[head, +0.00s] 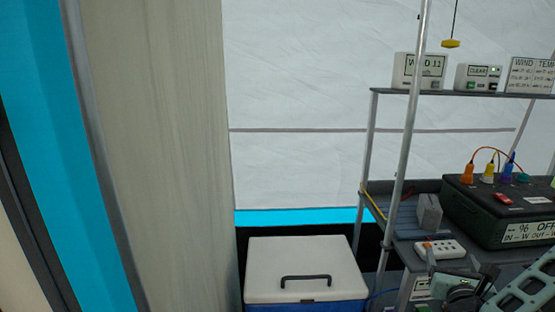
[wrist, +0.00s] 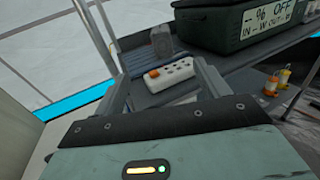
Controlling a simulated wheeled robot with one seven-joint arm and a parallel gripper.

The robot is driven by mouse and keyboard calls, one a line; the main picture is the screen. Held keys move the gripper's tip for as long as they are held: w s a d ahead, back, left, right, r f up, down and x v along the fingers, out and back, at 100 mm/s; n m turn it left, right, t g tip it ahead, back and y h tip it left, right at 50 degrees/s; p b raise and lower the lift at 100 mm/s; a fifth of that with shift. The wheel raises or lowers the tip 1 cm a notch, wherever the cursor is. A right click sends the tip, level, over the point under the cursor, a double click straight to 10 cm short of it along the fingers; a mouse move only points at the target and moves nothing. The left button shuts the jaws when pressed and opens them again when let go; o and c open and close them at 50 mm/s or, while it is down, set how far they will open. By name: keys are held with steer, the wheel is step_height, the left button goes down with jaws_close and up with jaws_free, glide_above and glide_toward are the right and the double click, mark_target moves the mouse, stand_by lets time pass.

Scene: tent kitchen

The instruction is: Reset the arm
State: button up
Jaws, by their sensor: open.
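My gripper (wrist: 160,80) is open in the wrist view, with one finger at each side and nothing held between them. Part of my arm shows at the lower right of the head view. Beyond the fingers, a white power strip (wrist: 170,78) with an orange switch lies on the grey shelf; it also shows in the head view (head: 441,249). The gap between the fingers and the strip is hard to judge.
A dark green power box (head: 505,212) with coloured plugs stands on the rack, beside a grey block (head: 428,212). A metal pole (head: 405,150) rises in front. A white-lidded cooler (head: 303,270) stands left. Small bottles (wrist: 278,80) sit on a lower shelf.

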steer(key=w+a+r+n+g+y+p, duration=0.1)
steer(key=a+n+y, duration=0.4)
steer(key=a+n, duration=0.25)
steer(key=w+a+r+n+g+y+p, duration=0.1)
steer(key=a+n+g+y+p, duration=0.1)
steer(key=a+n+y, duration=0.45)
steer(key=s+a+r+n+g+p, duration=0.2)
steer(key=s+a+n+g, duration=0.3)
steer(key=a+n, duration=0.65)
steer(key=s+r+n+g+h+p, duration=0.2)
steer(key=s+r+n+g, duration=0.2)
steer(key=s+r+n, duration=0.4)
steer(key=s+r+n+g+h+p, duration=0.2)
steer(key=s+r+n, duration=0.5)
steer(key=s+n, duration=0.7)
steer(key=s+g+p, duration=0.1)
steer(key=s+g, duration=0.1)
steer(key=shift+s+r+g+p, duration=0.15)
steer(key=shift+r+g+p, duration=0.15)
steer(key=shift+r+g, duration=0.1)
